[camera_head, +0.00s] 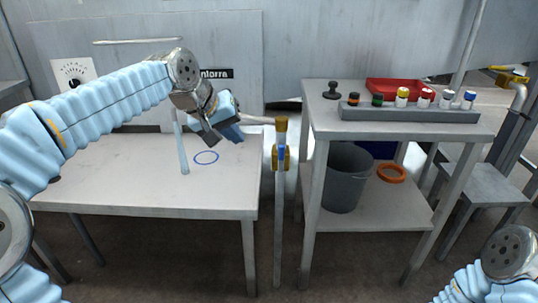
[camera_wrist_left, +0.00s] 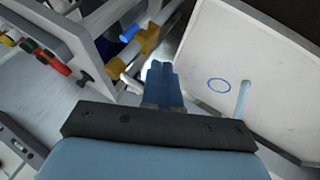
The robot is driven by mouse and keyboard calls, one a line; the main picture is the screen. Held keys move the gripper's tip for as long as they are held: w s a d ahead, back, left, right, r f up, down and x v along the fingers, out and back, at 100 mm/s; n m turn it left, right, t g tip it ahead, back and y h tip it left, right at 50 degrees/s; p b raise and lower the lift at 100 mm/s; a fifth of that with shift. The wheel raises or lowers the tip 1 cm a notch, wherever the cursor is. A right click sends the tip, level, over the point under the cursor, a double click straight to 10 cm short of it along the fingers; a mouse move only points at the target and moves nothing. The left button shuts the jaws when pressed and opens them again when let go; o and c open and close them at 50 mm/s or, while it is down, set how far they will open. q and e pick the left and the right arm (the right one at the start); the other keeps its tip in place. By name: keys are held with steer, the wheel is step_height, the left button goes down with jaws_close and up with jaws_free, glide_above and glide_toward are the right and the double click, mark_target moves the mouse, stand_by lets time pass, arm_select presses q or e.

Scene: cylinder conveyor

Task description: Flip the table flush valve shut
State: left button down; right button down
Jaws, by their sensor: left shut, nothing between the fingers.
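A yellow brass-coloured valve (camera_head: 274,158) with a small blue handle (camera_head: 282,153) sits on an upright pipe between the white table and the grey bench. In the left wrist view the yellow valve (camera_wrist_left: 146,40) and its blue handle (camera_wrist_left: 130,32) show beyond the fingertips. My left gripper (camera_head: 232,132) is shut and empty, above the table's right back part, left of the valve and apart from it in the head view. Its blue fingers (camera_wrist_left: 163,84) are together in the wrist view. My right arm shows at the lower right, its gripper out of view.
The white table (camera_head: 110,185) has a blue ring mark (camera_head: 206,158) and a thin pale upright rod (camera_head: 182,150). The grey bench (camera_head: 322,125) at right carries a rack of bottles (camera_head: 410,114), a red tray (camera_head: 393,87) and, below, a grey bucket (camera_head: 345,180).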

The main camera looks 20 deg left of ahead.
mark_target(281, 157)
arm_select(q)
steer(key=shift+s+r, duration=0.1)
steer(key=shift+r, duration=0.15)
steer(key=shift+f, duration=0.15)
steer(key=w+d+f, duration=0.6)
steer(key=w+f, duration=0.1)
steer(key=shift+f, duration=0.4)
steer(key=shift+d+r, duration=0.1)
steer(key=shift+d, duration=0.05)
steer(key=shift+w+d+y+p, duration=0.1)
steer(key=shift+d+y+p, duration=0.05)
steer(key=shift+y+p, duration=0.2)
